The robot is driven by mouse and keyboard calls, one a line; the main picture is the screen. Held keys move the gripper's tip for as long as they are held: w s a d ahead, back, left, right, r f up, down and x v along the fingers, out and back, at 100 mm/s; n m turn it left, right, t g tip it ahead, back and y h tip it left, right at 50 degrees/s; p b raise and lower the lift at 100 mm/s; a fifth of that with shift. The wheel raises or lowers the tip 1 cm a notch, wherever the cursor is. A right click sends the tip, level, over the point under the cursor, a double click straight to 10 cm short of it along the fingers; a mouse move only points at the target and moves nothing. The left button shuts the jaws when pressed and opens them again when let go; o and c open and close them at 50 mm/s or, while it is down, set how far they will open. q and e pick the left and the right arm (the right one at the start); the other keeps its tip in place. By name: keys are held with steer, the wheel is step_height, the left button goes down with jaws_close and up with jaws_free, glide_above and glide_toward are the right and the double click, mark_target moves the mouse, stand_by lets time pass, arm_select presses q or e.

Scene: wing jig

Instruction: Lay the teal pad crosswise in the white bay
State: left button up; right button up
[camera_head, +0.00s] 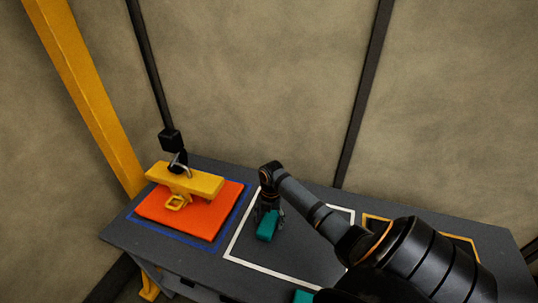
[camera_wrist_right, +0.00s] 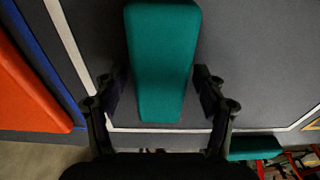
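My right gripper (camera_head: 268,211) is over the left part of the white bay (camera_head: 283,273), a white tape outline on the grey table. A teal pad (camera_head: 266,226) is at its fingertips. A second teal pad (camera_head: 303,296) is at the lower edge of the head view, partly cut off. My left gripper is not in view.
A blue-outlined bay on the left holds an orange panel (camera_head: 165,210) with a yellow fixture (camera_head: 190,181) on it. A yellow-outlined bay (camera_head: 455,235) lies to the right, partly behind my right arm. The rest of the white bay looks clear. A wall stands behind the table.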

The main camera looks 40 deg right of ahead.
mark_target(270, 216)
steer(key=shift+r, duration=0.1)
step_height(270, 216, up, 12)
steer(key=d, duration=0.1)
steer(key=shift+w+d, duration=0.15)
steer(key=shift+w, duration=0.2)
stand_by(0.5)
